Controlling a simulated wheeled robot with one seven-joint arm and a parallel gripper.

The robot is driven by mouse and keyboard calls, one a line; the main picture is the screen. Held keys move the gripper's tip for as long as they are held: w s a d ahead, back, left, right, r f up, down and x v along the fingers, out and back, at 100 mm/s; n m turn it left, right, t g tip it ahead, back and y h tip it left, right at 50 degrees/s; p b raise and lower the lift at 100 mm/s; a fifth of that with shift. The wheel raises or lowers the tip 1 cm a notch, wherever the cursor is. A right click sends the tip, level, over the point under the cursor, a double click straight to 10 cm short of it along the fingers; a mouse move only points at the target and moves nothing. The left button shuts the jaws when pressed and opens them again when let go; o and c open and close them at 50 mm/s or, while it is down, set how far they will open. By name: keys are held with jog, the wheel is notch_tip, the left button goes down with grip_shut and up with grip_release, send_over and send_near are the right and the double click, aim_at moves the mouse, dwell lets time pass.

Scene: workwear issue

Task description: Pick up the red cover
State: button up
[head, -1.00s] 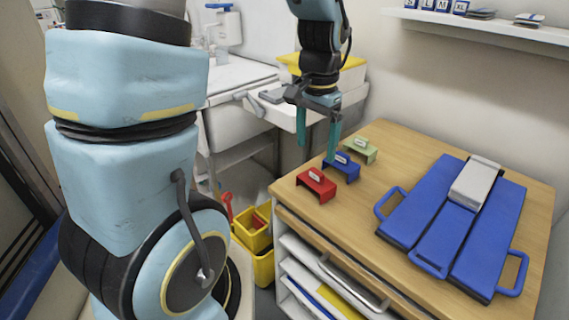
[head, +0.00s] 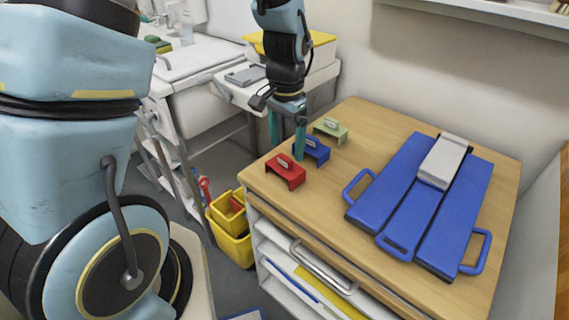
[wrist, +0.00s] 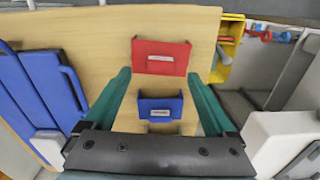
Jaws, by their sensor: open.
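The red cover (head: 285,171) stands near the left front corner of the wooden cabinet top (head: 365,205), with a light handle on its top. In the wrist view the red cover (wrist: 160,57) lies ahead of and between the fingertips, apart from them. A blue cover (head: 312,149) stands just behind it, and shows between the fingers in the wrist view (wrist: 160,108). A green cover (head: 331,130) stands farther back. My gripper (head: 287,138) is open and empty, pointing down by the left edge of the top, near the red and blue covers. Its teal fingers (wrist: 163,78) are wide apart.
A blue folding board with handles (head: 412,209) and a grey block (head: 442,162) fills the right of the top. Yellow bins (head: 231,231) stand on the floor left of the cabinet. A white sink (head: 190,75) is behind. The front middle of the top is clear.

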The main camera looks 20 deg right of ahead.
aim_at(285, 167)
jog(key=shift+d+f+p, duration=0.1)
jog(key=shift+f+p, duration=0.4)
jog(key=shift+f, duration=1.6)
jog(key=c, duration=1.4)
jog(key=shift+w+r, duration=0.1)
